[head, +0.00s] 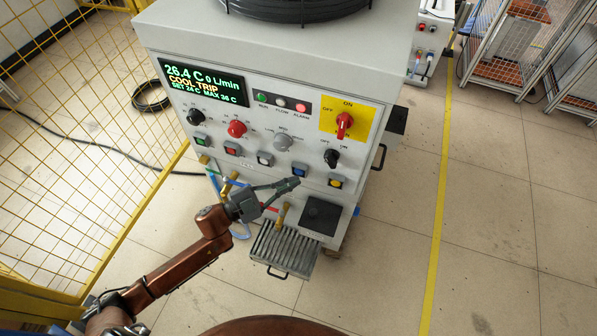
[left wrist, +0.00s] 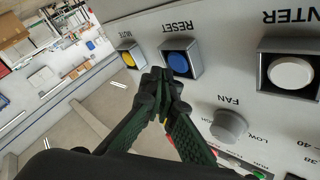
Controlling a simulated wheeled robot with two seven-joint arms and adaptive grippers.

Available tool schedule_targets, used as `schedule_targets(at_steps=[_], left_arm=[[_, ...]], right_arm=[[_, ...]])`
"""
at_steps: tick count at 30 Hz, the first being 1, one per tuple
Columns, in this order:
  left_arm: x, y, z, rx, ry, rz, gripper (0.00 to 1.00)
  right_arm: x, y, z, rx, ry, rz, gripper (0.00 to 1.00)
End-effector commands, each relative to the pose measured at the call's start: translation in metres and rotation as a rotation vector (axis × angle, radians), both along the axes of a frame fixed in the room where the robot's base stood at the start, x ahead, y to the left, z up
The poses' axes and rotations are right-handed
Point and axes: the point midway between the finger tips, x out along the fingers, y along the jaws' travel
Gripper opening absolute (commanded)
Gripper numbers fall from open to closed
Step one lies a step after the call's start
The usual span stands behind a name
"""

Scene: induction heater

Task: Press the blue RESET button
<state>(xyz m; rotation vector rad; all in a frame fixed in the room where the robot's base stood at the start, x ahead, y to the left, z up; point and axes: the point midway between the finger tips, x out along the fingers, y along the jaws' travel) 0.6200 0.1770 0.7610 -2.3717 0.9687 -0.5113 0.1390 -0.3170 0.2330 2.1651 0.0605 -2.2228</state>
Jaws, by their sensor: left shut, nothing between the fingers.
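The blue RESET button (head: 299,169) sits in a square grey bezel in the lower button row of the heater's front panel. It also shows in the left wrist view (left wrist: 179,63), under upside-down RESET lettering. My left gripper (head: 294,184) is shut and empty, its tips just below the blue button in the head view. In the left wrist view its tips (left wrist: 160,76) lie beside the blue button's bezel, and the blue face is in plain sight. I cannot tell whether the tips touch the panel. My right gripper is in neither view.
A yellow MUTE button (head: 335,182) and a white ENTER button (head: 265,159) flank the blue one. The FAN knob (head: 283,142) protrudes above. A display (head: 204,83) reads COOL TRIP. Below are brass fittings and a slotted tray (head: 284,250). A yellow mesh fence (head: 80,120) stands left.

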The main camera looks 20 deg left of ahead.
Motion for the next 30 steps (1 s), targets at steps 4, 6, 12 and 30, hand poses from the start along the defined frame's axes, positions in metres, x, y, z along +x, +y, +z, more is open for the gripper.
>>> schedule_targets(at_steps=[4,6,12,30], left_arm=[[0.004,0.0,0.001,0.0,0.0,0.0,0.0],[0.006,0.0,0.001,0.0,-0.001,0.0,0.0],[0.008,-0.001,0.0,-0.001,-0.001,-0.001,0.0],[0.012,-0.001,0.0,-0.001,0.001,0.0,0.0]], right_arm=[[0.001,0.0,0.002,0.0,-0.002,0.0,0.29],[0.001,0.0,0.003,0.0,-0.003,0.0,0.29],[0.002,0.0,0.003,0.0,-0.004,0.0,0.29],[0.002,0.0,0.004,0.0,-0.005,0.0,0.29]])
